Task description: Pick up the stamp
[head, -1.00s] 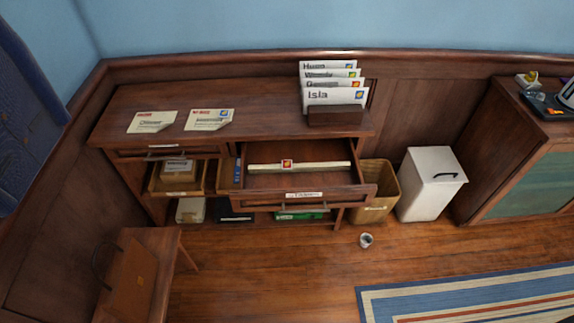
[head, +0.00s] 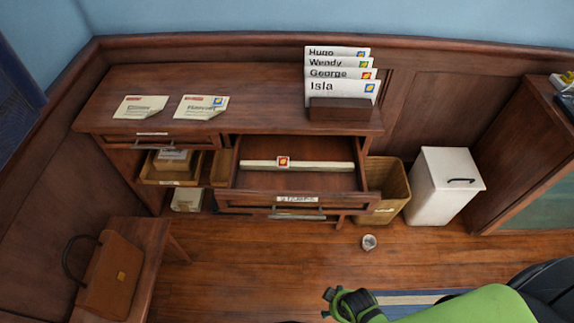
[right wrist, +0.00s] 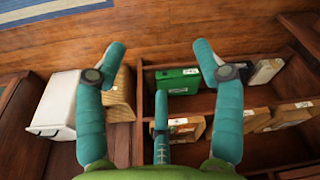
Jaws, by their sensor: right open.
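A small red and orange stamp (head: 283,162) with a pale border sits on a long pale strip (head: 325,167) inside the open desk drawer (head: 345,184). My right gripper (head: 338,302) enters at the bottom of the head view, in front of the desk and well apart from the stamp. In the right wrist view my right gripper (right wrist: 160,52) has its teal fingers spread with nothing between them. I cannot make out the stamp in that view. My left gripper is out of view.
Upright named letters stand in a wooden holder (head: 338,112) on the desk; two more letters lie flat at left. A wicker bin (head: 388,184) and white bin (head: 444,187) stand right of the desk. A cup (head: 369,242) lies on the floor. A brown bag (head: 112,275) rests at lower left.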

